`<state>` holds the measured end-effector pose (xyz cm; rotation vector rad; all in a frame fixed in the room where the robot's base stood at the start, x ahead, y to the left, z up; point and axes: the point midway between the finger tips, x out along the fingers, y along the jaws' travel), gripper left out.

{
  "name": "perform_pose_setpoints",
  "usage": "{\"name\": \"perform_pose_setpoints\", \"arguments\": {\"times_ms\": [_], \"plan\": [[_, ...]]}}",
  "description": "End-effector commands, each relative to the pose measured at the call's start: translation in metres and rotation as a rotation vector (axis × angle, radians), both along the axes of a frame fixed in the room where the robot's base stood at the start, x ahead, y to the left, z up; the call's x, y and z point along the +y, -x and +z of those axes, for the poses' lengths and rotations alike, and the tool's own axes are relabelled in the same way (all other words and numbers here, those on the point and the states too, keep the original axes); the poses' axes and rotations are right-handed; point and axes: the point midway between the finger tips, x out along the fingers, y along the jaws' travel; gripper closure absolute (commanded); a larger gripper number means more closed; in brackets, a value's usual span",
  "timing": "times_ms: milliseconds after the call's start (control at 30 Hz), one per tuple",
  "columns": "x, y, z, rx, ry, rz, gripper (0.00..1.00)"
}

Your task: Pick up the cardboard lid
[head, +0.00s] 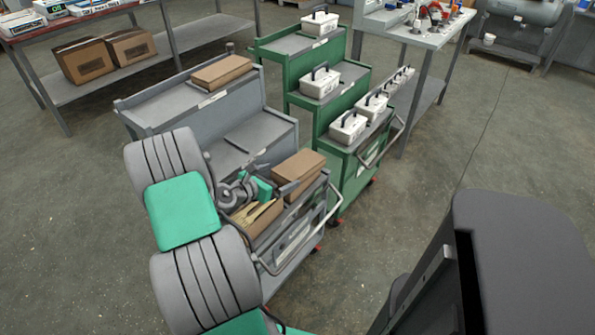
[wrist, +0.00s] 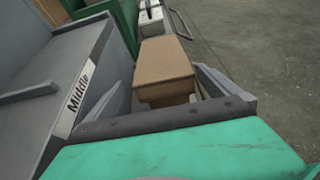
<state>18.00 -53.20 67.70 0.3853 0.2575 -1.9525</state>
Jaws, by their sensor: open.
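A closed brown cardboard box (head: 299,168) stands on the lowest shelf of the grey stepped cart. In the wrist view the cardboard box (wrist: 165,68) lies ahead, between the lines of my two fingers. My gripper (head: 280,180) is open, just left of this box in the head view; I cannot tell whether it touches. An open cardboard box with wooden spoons (head: 258,217) sits below my gripper, partly hidden by my arm. A flat cardboard piece (head: 221,72) lies on the top shelf.
The grey cart (head: 165,100) has a metal handle (head: 325,225) at its front. Its middle step bears a "Middle" label (wrist: 83,92). A green stepped cart (head: 335,130) with several white toolboxes stands close behind. Bare floor (head: 470,150) lies to the right.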

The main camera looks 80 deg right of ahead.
Motion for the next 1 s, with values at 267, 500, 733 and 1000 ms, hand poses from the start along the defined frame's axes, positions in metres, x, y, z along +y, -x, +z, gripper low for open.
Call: {"name": "perform_pose_setpoints", "arguments": {"times_ms": [267, 500, 733, 1000], "plan": [[-0.026, 0.013, -0.014, -0.002, 0.001, -0.001, 0.0], [-0.059, 0.031, -0.027, -0.003, 0.0, 0.001, 0.0], [-0.064, 0.032, -0.028, -0.002, 0.0, 0.005, 0.0], [-0.064, 0.031, -0.028, -0.002, 0.0, 0.005, 0.19]]}}
